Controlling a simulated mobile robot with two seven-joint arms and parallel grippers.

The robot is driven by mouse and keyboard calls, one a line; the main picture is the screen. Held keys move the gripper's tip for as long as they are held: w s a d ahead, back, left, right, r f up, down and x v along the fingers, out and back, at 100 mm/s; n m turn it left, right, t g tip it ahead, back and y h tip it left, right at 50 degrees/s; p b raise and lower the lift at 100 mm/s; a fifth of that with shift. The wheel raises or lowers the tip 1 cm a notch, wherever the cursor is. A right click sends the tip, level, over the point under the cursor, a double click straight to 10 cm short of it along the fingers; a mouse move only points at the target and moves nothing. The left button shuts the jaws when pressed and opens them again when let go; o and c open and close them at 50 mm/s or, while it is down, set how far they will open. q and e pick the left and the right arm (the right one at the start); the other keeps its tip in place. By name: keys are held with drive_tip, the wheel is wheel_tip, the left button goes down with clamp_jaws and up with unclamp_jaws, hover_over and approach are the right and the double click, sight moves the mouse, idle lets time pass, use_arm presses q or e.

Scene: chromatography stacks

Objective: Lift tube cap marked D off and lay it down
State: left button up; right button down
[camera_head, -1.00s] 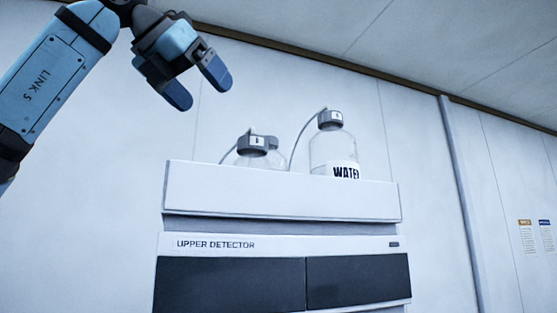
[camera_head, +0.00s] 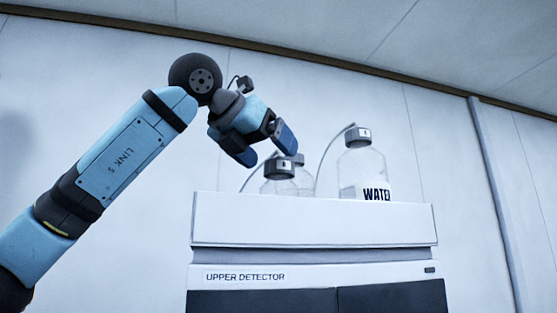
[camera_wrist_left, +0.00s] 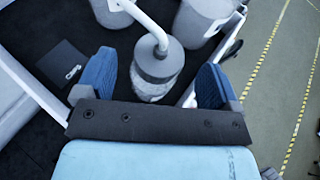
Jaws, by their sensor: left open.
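My left gripper (camera_head: 265,155) is open and empty, just above and behind a small clear bottle (camera_head: 279,187) in the head view. That bottle has a grey cap (camera_head: 279,165) with a pale label and a thin tube. Another capped bottle (camera_head: 302,183) stands partly hidden behind it. In the left wrist view, a grey cap (camera_wrist_left: 157,60) with a pale tube lies between the spread fingers of the gripper (camera_wrist_left: 157,85), not touched by either. I cannot read which cap bears D.
The bottles stand in a white-walled tray (camera_head: 315,222) on the upper detector (camera_head: 330,275). A taller water bottle (camera_head: 361,172) with its own cap and tube stands to the right. Its tube arcs close by. The wrist view shows a dark tray floor (camera_wrist_left: 60,55).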

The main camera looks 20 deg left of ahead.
sight(279, 162)
use_arm(q)
drive_tip(key=p+x, duration=0.1)
drive_tip(key=x, duration=0.3)
drive_tip(key=shift+w, duration=0.1)
drive_tip(key=shift+s+a+r, duration=0.1)
drive_tip(key=shift+s, duration=0.2)
drive_tip(key=c, duration=1)
drive_tip(key=shift+w, duration=0.1)
drive_tip(key=shift+r, duration=10.5)
